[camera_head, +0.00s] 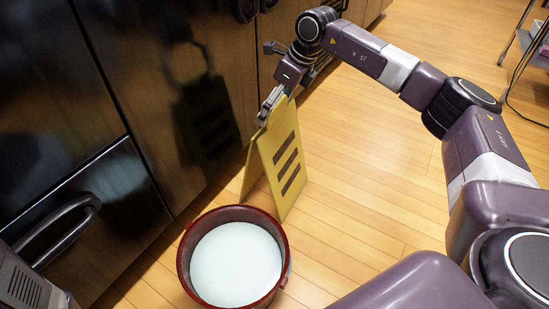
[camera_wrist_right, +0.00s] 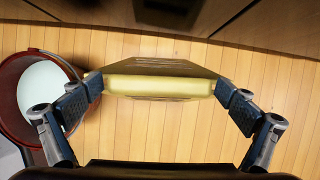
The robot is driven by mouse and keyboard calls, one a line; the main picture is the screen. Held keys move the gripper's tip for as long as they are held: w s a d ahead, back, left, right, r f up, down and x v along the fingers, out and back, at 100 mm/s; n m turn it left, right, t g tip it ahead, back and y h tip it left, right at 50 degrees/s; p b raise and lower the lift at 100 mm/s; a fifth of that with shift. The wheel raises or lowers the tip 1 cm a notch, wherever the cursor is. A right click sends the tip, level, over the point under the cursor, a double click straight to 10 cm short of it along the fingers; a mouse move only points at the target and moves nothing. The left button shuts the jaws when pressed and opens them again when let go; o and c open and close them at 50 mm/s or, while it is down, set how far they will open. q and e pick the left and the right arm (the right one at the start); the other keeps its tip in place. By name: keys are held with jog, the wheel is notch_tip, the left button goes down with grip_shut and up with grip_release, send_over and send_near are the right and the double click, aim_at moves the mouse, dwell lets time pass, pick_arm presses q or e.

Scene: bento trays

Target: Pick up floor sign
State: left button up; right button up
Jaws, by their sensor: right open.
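The yellow floor sign (camera_head: 281,160) stands upright on the wooden floor, its two panels spread like a tent, with dark slots in the near panel. My right gripper (camera_head: 274,85) is at its top edge. In the right wrist view the sign's top edge (camera_wrist_right: 160,86) lies between the two spread fingers of my right gripper (camera_wrist_right: 155,97), one finger at each end. I cannot tell whether the fingers touch it. My left gripper is not in view.
A red bucket (camera_head: 282,283) of whitish liquid stands close in front of the sign; it also shows in the right wrist view (camera_wrist_right: 14,118). Dark cabinets (camera_head: 135,60) run along the left, behind the sign. The floor to the right is clear near the sign.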

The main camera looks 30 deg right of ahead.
jog(key=c, duration=2)
jog(key=shift+r, duration=0.1)
jog(key=shift+r, duration=0.15)
